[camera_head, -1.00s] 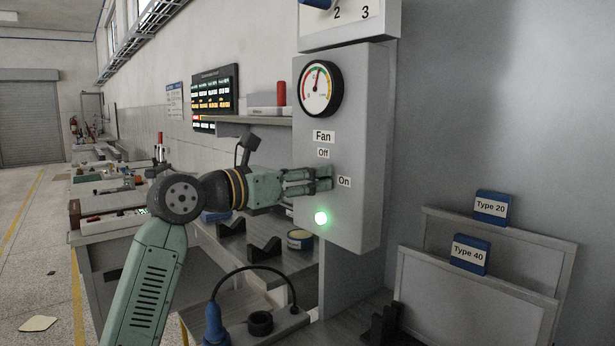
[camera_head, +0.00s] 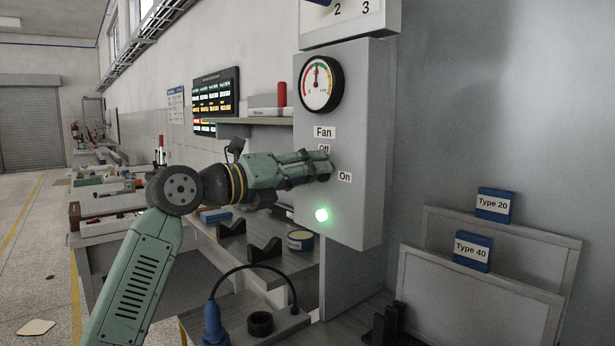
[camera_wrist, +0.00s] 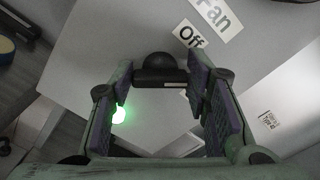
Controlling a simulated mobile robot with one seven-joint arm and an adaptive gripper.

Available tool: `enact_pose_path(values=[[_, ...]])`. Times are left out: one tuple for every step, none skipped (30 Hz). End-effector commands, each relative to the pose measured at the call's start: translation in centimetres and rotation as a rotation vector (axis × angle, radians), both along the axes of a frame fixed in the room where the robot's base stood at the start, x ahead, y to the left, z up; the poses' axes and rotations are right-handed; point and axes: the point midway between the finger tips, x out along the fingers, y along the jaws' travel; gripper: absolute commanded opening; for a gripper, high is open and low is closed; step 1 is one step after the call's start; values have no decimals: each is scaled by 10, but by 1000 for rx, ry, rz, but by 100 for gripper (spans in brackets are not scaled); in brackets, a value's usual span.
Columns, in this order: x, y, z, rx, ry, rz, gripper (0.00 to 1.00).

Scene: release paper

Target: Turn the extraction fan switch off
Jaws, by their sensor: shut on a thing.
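The fan switch (camera_wrist: 160,68), a dark knob with a bar, shows between my fingers in the wrist view. It is on a grey control box (camera_head: 360,125), and my gripper hides it in the head view. My gripper (camera_head: 326,168) reaches the box's face from the left and is shut on the switch; it also shows in the wrist view (camera_wrist: 162,86). The "Off" label (camera_wrist: 190,34) lies just above the switch, and my fingers partly cover it in the head view. The "On" label (camera_head: 345,177) is to the right. The green lamp (camera_head: 321,215) below is lit.
A round gauge (camera_head: 321,83) is above the "Fan" label (camera_head: 324,132). A shelf (camera_head: 255,120) and a bench with black V-shaped blocks (camera_head: 264,250) stand behind my arm. Panels tagged "Type 20" (camera_head: 493,205) and "Type 40" (camera_head: 472,250) stand at the right.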

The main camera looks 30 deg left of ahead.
Motion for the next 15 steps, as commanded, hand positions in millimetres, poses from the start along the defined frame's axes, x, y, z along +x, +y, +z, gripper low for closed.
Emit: enact_pose_path(values=[[0, 1, 0, -41, 13, 3, 15], [0, 1, 0, -69, 22, 2, 15], [0, 1, 0, -103, 34, 3, 15], [0, 1, -1, -131, 44, 3, 15], [0, 1, -1, -158, 54, 4, 15], [0, 2, -1, -194, 66, 3, 15], [0, 2, -1, -222, 74, 3, 15], [0, 1, -1, -248, 83, 3, 15], [0, 2, -1, -284, 97, 2, 15], [0, 2, -1, -310, 107, 3, 15], [0, 2, -2, -337, 116, 3, 15], [0, 2, -2, -373, 129, 3, 15], [0, 2, -2, -399, 137, 4, 15], [0, 3, -1, -425, 145, 4, 15], [0, 2, -1, -458, 156, 4, 15]])
